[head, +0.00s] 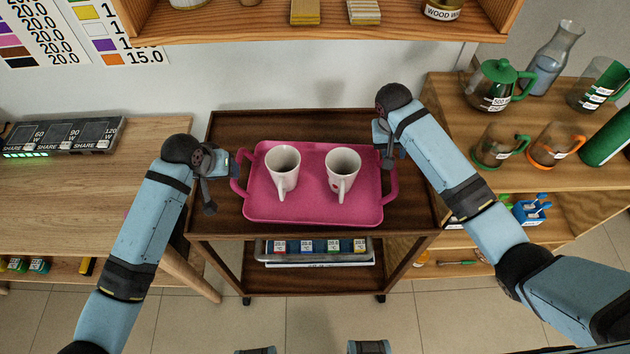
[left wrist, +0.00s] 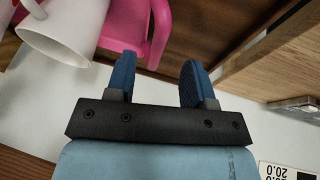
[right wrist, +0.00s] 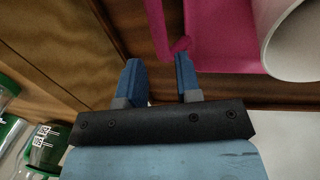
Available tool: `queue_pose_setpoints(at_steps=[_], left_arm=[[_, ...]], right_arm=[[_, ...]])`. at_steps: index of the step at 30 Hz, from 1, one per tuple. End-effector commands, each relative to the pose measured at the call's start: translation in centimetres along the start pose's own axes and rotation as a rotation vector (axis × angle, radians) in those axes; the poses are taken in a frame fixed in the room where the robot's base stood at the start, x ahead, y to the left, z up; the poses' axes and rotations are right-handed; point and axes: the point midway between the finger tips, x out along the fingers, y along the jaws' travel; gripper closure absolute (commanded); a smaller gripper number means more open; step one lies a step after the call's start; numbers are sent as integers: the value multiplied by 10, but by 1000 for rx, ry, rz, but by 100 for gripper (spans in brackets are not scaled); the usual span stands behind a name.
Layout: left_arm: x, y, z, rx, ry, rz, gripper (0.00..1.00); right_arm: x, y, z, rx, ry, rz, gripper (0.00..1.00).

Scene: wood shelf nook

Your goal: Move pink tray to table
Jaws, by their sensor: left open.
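The pink tray (head: 313,208) lies flat on the top shelf of a dark brown cart (head: 225,128). Two white mugs, a left one (head: 283,168) and a right one (head: 343,170), stand upright on it. My left gripper (head: 222,175) is open beside the tray's left handle. In the left wrist view the handle (left wrist: 160,35) lies just beyond the parted fingers (left wrist: 157,78). My right gripper (head: 383,147) is open at the right handle. In the right wrist view that handle (right wrist: 160,30) reaches toward the gap between the fingers (right wrist: 160,72). A light wooden table (head: 90,195) stands at left.
A charger-like box (head: 65,137) sits at the table's back; its front surface is clear. A wooden shelf (head: 320,30) overhangs the back. Right shelves hold a green-lidded teapot (head: 497,85), a glass carafe (head: 553,60) and glass cups. The cart's lower shelf holds a case (head: 318,248).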

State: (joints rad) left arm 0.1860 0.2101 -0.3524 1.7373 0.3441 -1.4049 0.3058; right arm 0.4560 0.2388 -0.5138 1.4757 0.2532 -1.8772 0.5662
Motion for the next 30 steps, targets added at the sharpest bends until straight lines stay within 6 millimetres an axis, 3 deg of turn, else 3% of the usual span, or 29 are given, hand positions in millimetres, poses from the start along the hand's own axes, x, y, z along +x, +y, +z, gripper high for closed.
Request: queue_pose_setpoints(at_steps=[6,12,26,30], left_arm=[[43,1,0,-1,-2,1,52],[70,0,0,-1,-1,0,52],[82,0,0,0,1,0,52],[82,0,0,0,1,0,79]], right_arm=[[43,0,0,0,-2,2,68],[70,0,0,0,-1,1,68],[82,0,0,0,1,0,68],[82,0,0,0,1,0,96]])
